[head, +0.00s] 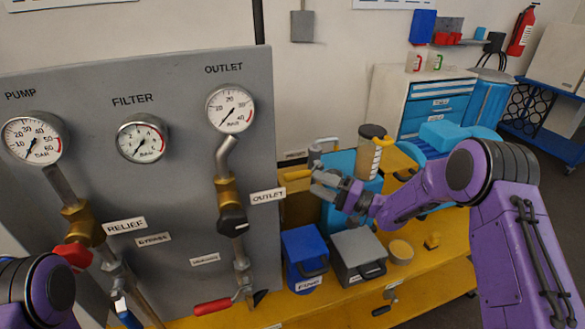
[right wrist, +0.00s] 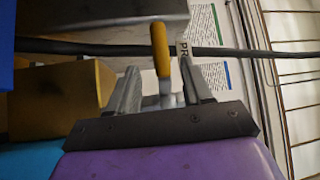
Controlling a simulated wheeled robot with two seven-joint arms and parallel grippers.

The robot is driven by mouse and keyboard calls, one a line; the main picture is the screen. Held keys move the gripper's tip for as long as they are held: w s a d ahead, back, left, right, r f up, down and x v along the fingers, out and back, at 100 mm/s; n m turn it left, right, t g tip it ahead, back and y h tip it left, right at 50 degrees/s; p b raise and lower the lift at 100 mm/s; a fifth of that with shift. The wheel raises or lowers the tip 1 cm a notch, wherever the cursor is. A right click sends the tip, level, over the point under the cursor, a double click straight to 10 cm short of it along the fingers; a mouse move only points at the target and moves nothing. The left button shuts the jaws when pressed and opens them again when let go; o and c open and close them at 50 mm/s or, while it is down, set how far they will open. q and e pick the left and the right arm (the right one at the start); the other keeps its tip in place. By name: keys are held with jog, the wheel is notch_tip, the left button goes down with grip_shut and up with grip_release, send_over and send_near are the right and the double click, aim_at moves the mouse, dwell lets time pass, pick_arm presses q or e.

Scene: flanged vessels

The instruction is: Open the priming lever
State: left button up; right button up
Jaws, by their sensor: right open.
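The priming lever (head: 298,175) has a yellow grip and shows just right of the panel's edge in the head view. In the right wrist view the lever (right wrist: 161,48) has its yellow grip beyond my fingertips and its grey metal stem between them. My right gripper (head: 327,182) is open, with one finger on each side of the stem; in the right wrist view the gripper (right wrist: 160,85) does not clearly show contact. Part of my left arm is at the lower left; its gripper is out of view.
The grey gauge panel (head: 150,190) stands at the left, with a red-handled lever (head: 212,306) low on it. A blue box (head: 305,257) and a grey box (head: 357,257) stand on the yellow bench (head: 435,262) below my right gripper.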

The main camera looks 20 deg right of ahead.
aim_at(293, 174)
jog(key=p+x, duration=0.2)
jog(key=x, duration=0.6)
jog(key=shift+s+a, duration=0.15)
jog(key=shift+s, duration=0.1)
jog(key=shift+w+a, duration=0.2)
jog(key=shift+w, duration=0.05)
grip_shut()
